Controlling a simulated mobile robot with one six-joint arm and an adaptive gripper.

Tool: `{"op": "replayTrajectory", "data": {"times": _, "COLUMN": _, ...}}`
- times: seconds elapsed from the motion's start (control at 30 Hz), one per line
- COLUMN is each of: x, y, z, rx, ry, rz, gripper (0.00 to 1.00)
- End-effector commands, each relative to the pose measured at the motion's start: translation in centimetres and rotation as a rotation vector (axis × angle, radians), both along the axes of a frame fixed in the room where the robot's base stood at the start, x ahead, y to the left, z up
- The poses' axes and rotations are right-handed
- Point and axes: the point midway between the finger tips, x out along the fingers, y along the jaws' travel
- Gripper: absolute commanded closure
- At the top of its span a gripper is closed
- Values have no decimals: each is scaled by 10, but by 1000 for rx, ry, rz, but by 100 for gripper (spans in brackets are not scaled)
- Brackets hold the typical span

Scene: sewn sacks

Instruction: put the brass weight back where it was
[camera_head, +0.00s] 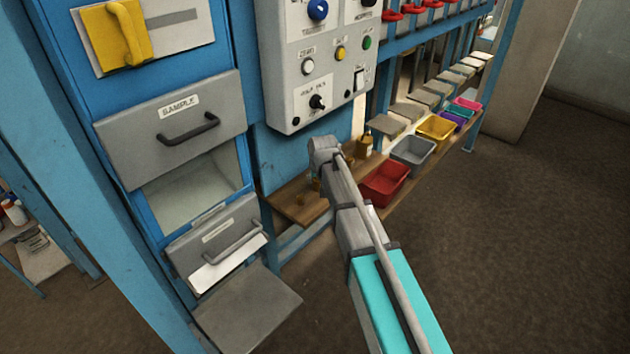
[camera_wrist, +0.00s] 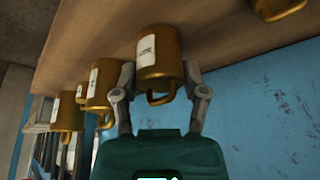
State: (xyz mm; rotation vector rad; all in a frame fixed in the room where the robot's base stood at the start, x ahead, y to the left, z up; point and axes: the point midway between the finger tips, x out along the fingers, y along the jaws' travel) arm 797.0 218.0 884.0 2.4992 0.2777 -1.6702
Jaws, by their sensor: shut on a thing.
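My gripper (camera_wrist: 160,78) is shut on a brass weight (camera_wrist: 165,72), with one finger on each side of it. This weight is a brass cylinder with a white label and a loop handle. The wrist view looks upside down, so the weight's base is towards the wooden shelf (camera_wrist: 105,30). I cannot tell whether the base touches the shelf. In the head view my arm hides the gripper and the held weight, above the low wooden shelf (camera_head: 287,203).
Other brass weights (camera_wrist: 98,85) stand close on the left in the wrist view, and another (camera_wrist: 278,8) is at top right. In the head view, a red bin (camera_head: 386,184) and a grey bin (camera_head: 413,152) stand right of my arm. A control box (camera_head: 325,62) hangs above.

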Motion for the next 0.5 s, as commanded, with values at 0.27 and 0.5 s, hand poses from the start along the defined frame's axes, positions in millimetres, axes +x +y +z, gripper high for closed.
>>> {"op": "replayTrajectory", "data": {"times": 0.27, "x": 0, "y": 0, "z": -3, "rx": 0, "ry": 0, "rz": 0, "gripper": 42}}
{"op": "replayTrajectory", "data": {"times": 0.5, "x": 0, "y": 0, "z": -2, "rx": 0, "ry": 0, "rz": 0, "gripper": 9}}
